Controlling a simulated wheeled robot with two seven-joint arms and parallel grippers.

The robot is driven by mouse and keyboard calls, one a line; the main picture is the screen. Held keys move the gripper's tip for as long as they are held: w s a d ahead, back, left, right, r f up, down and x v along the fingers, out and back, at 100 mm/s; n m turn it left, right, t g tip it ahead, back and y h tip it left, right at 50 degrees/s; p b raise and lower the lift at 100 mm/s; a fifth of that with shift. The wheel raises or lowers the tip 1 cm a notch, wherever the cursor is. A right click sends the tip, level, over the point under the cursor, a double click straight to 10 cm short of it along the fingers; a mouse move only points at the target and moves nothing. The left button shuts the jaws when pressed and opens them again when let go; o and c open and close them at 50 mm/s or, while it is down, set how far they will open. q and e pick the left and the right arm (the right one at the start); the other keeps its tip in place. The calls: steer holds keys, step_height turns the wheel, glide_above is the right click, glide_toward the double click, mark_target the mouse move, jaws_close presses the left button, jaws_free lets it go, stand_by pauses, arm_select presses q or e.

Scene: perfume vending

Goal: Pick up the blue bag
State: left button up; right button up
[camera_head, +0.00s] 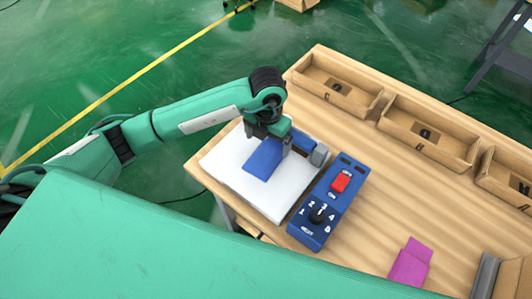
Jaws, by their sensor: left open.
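The blue bag (262,160) lies on a white pad (238,190) near the left end of the wooden table. My left gripper (284,146) is directly over the right side of the bag, pointing down. It is open; its fingers and wrist hide part of the bag. I cannot tell whether the fingers touch the bag. My right gripper is not in view.
A blue control box (327,205) with a red switch and a knob stands right of the pad. Wooden bins (428,130) line the far edge. A magenta bag (410,264) lies at the front right. The middle of the wooden table (385,195) is clear.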

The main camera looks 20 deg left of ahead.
mark_target(265, 153)
arm_select(q)
steer(key=f+p, duration=0.1)
steer(key=f, duration=0.1)
steer(key=f+p, duration=0.1)
steer(key=f, duration=0.1)
steer(key=shift+s+a+f, duration=0.1)
steer(key=shift+s+f, duration=0.1)
steer(key=shift+f, duration=0.6)
steer(key=c, duration=1.1)
steer(key=shift+a+r, duration=0.1)
steer(key=shift+r, duration=0.05)
